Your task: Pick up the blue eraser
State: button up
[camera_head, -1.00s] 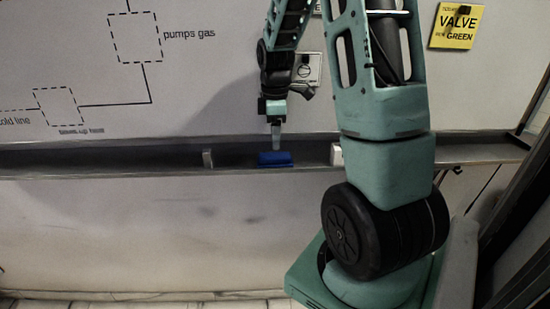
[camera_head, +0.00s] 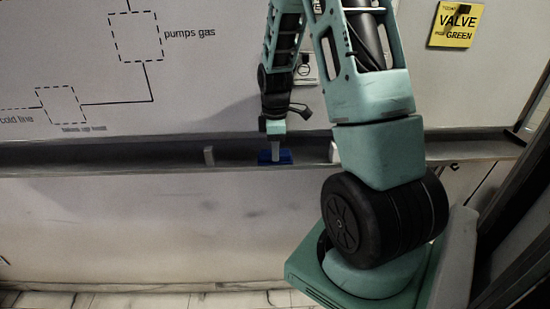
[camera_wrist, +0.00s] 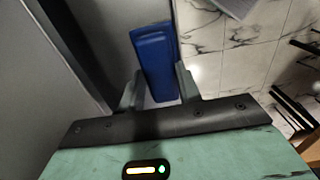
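The blue eraser (camera_head: 284,157) lies on the narrow grey ledge below the whiteboard. In the wrist view, the eraser (camera_wrist: 155,58) is a long blue block whose near end reaches between the two fingers. My gripper (camera_head: 275,158) points down at the ledge, with a finger in front of the eraser in the head view. In the wrist view, my gripper (camera_wrist: 160,82) is open, with one finger on each side of the eraser. I cannot tell whether either finger touches it.
The ledge (camera_head: 120,157) runs along the whiteboard (camera_head: 215,60). A yellow valve note (camera_head: 456,25) is on the board. Marble tiles (camera_wrist: 235,65) cover the floor.

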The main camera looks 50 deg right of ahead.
dwell(0.3)
jog(key=shift+r+b, duration=0.6)
jog(key=shift+r, duration=0.25)
jog(key=shift+s+a+r+b, duration=0.15)
jog(key=shift+r+b, duration=0.2)
jog(key=shift+r, duration=0.05)
jog(key=shift+s+a+r+b, duration=0.1)
jog(key=shift+a+r+b, duration=0.05)
jog(key=shift+r+b, duration=0.2)
jog(key=s+a+b, duration=0.5)
jog(key=s+a, duration=0.6)
jog(key=a, duration=0.2)
jog(key=shift+r, duration=0.15)
jog(key=shift+s, duration=0.1)
